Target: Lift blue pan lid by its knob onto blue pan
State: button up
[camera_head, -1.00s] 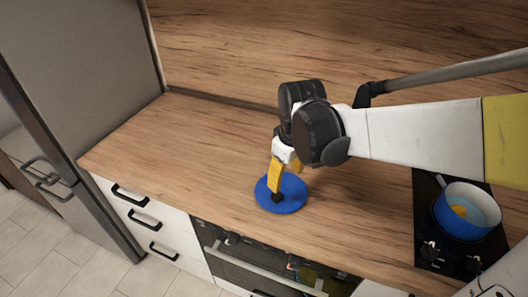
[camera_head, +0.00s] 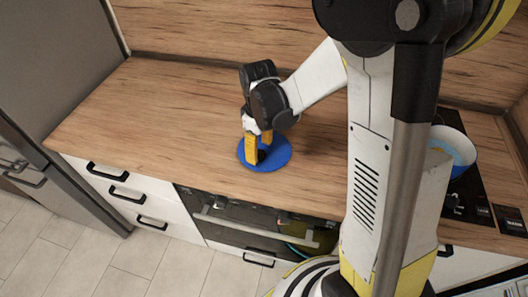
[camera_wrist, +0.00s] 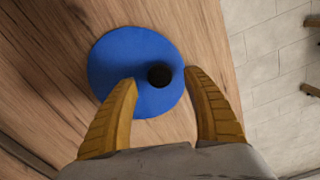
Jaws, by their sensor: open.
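The blue pan lid (camera_head: 277,153) lies flat on the wooden counter, with a dark round knob (camera_wrist: 159,74) on top. In the wrist view the lid (camera_wrist: 118,62) shows almost whole. My gripper (camera_head: 257,158) is over the lid, its yellow fingers pointing down. In the wrist view the fingers of my gripper (camera_wrist: 160,82) are spread, one on each side of the knob, with gaps to it. The gripper is open and holds nothing. The blue pan (camera_head: 456,149) stands on the hob at the right, partly hidden behind my own body.
The wooden counter (camera_head: 150,105) left of the lid is clear. The splashback (camera_head: 215,32) rises behind. The black hob (camera_head: 466,196) is at the right. A fridge (camera_head: 55,50) stands at the left end. The oven and drawers are below the counter's front edge.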

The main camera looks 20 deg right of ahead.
notch_tip(320, 180, down, 2)
jog(key=shift+f, duration=0.25)
jog(key=shift+r, duration=0.1)
grip_shut()
